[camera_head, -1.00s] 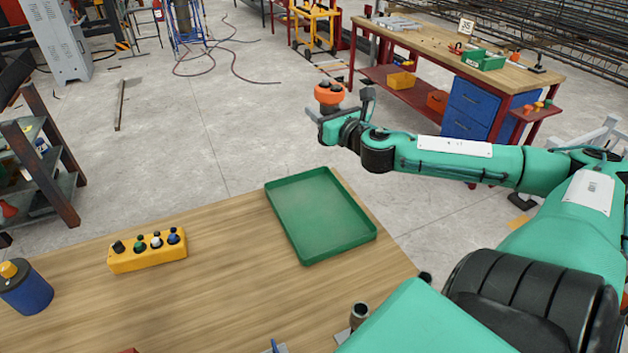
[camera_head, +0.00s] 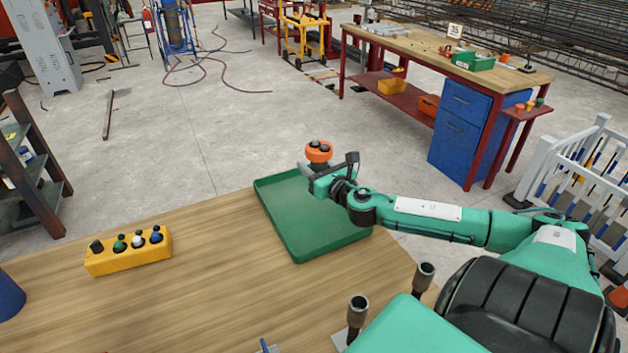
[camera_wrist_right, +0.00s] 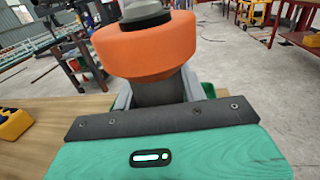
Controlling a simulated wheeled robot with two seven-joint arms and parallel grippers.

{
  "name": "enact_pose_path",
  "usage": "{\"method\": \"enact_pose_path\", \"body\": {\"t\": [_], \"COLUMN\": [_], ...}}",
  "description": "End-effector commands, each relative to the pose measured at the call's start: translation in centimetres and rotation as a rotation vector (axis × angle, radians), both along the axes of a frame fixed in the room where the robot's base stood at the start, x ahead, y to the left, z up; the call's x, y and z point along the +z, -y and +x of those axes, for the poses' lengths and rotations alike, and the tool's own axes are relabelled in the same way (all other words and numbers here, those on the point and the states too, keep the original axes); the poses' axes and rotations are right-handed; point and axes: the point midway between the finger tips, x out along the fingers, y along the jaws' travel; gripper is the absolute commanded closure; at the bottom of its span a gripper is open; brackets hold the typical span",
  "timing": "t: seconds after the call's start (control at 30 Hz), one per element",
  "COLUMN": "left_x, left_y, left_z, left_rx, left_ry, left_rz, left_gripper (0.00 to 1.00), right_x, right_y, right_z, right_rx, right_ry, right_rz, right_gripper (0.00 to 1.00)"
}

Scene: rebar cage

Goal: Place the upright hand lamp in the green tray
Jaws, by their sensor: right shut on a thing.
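The hand lamp (camera_head: 319,150) has an orange head with dark parts on top and a dark body. My right gripper (camera_head: 318,172) is shut on its dark body and holds it upright, above the far right part of the green tray. The lamp also fills the upper middle of the right wrist view (camera_wrist_right: 147,47); its lower end is hidden by my gripper. The green tray (camera_head: 290,236) lies empty on the wooden table, partly hidden behind my right arm. Small green parts of it show beside the gripper in the right wrist view. My left gripper is not in view.
A yellow box with several coloured knobs (camera_head: 129,251) stands on the table (camera_head: 200,290) left of the tray. A blue container (camera_head: 8,297) is at the left edge. Dark cylindrical sockets (camera_head: 357,310) stand near the front. The table between box and tray is clear.

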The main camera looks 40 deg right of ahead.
Motion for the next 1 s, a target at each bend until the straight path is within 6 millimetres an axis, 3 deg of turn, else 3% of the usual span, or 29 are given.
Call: {"method": "enact_pose_path", "body": {"t": [0.43,0.83,0.87,0.93,1.0], "left_x": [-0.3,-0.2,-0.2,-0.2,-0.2], "left_y": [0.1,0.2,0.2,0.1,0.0], "left_z": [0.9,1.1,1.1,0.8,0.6], "left_rx": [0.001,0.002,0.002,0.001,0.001], "left_ry": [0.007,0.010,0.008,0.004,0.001], "left_rz": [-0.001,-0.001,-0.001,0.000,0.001], "left_gripper": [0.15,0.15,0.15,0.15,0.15], "right_x": [-4.9,-5.5,-5.5,-5.5,-5.5], "right_y": [0.1,0.1,0.1,0.1,0.1], "right_z": [0.0,0.0,0.0,0.0,0.0], "right_rx": [-0.003,-0.001,-0.001,-0.001,-0.001], "right_ry": [0.002,0.002,0.001,0.001,0.001], "right_rz": [0.002,0.000,0.000,0.000,0.000], "right_gripper": [0.90,0.90,0.54,0.40,0.36]}}
